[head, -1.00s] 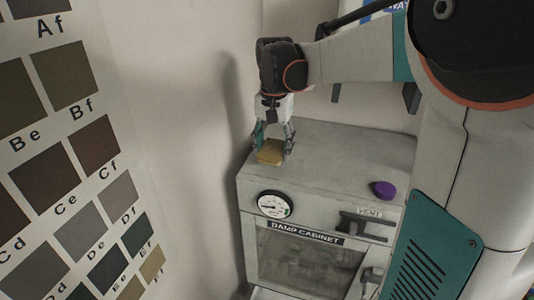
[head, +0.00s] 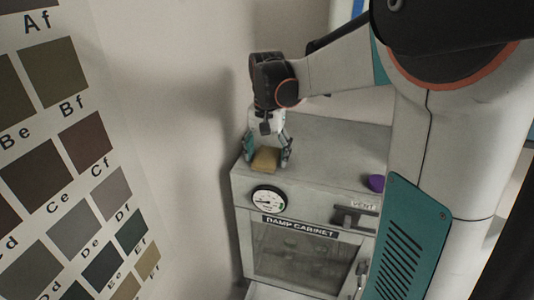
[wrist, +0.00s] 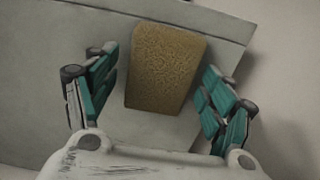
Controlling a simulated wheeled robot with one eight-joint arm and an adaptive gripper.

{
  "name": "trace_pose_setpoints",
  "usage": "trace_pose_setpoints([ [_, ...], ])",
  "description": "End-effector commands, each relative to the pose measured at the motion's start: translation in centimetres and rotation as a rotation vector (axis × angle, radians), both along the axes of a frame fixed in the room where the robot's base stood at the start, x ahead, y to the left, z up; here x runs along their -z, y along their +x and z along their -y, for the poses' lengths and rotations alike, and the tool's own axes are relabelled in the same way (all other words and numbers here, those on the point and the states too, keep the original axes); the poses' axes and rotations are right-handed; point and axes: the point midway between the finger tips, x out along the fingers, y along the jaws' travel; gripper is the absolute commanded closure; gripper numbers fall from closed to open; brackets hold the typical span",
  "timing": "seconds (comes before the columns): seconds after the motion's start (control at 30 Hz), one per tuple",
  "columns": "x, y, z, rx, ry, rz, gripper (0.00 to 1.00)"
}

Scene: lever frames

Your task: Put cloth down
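The cloth (head: 265,160) is a small yellow-brown folded block. It lies on the grey top of the damp cabinet (head: 330,150), near its left end above the dial. In the wrist view the cloth (wrist: 165,68) sits between the two teal fingers, with a gap on each side. My gripper (head: 268,158) points down over the cloth, fingers spread around it and not touching it; it also shows in the wrist view (wrist: 158,88).
A purple knob-like object (head: 376,183) lies on the cabinet top at the right. The cabinet front has a dial (head: 268,198), a vent handle and a glass door (head: 305,255). A wall with a colour chart (head: 60,150) stands at the left.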

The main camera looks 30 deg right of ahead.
Motion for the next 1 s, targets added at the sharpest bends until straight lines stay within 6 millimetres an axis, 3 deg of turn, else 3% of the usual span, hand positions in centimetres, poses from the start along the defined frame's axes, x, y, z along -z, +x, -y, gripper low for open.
trace_pose_setpoints([
  [0.37, -0.9, 0.0, 0.0, 0.000, 0.000, 0.000, 0.24],
  [0.8, -9.2, 0.0, 0.0, 0.000, 0.000, 0.000, 0.24],
  [1.0, -11.6, 0.0, 0.0, 0.000, 0.000, 0.000, 0.24],
])
